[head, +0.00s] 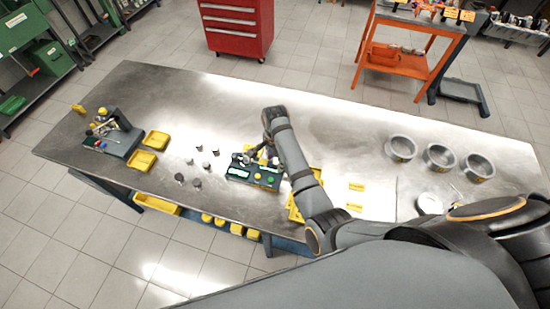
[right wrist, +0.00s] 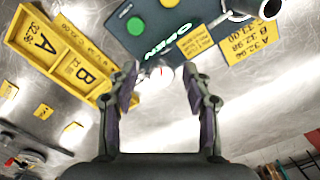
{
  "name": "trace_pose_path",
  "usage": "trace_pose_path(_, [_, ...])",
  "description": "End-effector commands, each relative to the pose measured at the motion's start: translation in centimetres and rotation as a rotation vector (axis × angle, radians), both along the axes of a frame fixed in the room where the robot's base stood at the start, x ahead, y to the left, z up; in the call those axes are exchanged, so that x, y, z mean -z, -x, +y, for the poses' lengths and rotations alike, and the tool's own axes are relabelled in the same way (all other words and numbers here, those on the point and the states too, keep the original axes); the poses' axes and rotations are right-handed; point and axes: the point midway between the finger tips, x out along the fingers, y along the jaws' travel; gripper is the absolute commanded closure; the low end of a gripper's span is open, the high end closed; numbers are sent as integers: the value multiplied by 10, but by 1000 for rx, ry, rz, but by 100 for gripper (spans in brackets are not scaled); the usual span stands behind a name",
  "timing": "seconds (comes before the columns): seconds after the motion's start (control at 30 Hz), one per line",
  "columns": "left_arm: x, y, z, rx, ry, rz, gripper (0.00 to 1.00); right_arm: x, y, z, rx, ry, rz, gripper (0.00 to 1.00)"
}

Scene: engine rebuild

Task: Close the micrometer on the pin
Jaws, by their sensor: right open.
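The micrometer station is a dark box (head: 253,180) with a green display, a red button and a green button, at the table's front middle. In the right wrist view it fills the top; its display reads OPEN (right wrist: 167,40), beside the green button (right wrist: 135,26). A grey metal part (right wrist: 240,8), cut off at the top edge, may belong to the micrometer; I cannot tell whether a pin is in it. My right gripper (right wrist: 160,82) is open and empty, its fingers apart just short of the box's edge. My forearm partly covers the area in the head view. My left gripper is out of view.
A yellow tray marked A and B (right wrist: 60,62) lies beside the box. Several small grey cylinders (head: 206,166) stand left of it. Two yellow bins (head: 142,159) are further left. Three metal rings (head: 439,157) stand at the right. The back middle of the table is clear.

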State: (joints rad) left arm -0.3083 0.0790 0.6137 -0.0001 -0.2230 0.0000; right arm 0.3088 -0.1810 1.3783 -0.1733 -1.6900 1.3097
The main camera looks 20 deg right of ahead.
Motion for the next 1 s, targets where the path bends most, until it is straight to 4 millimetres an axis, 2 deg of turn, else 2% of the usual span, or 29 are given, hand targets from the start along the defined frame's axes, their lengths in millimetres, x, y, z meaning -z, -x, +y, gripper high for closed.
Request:
trace_pose_path(0.03, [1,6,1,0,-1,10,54,0,0,0,0,0,0,54])
trace_pose_path(0.17, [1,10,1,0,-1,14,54,0,0,0,0,0,0,72])
trace_pose_path(0.37, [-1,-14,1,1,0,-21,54,0,0,0,0,1,0,99])
trace_pose_path(0.5, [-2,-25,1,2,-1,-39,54,0,0,0,-2,0,0,100])
trace_pose_path(0.77, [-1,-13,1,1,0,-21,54,-1,0,0,-69,0,0,100])
trace_pose_path(1.0, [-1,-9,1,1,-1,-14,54,-1,0,0,-242,0,-1,100])
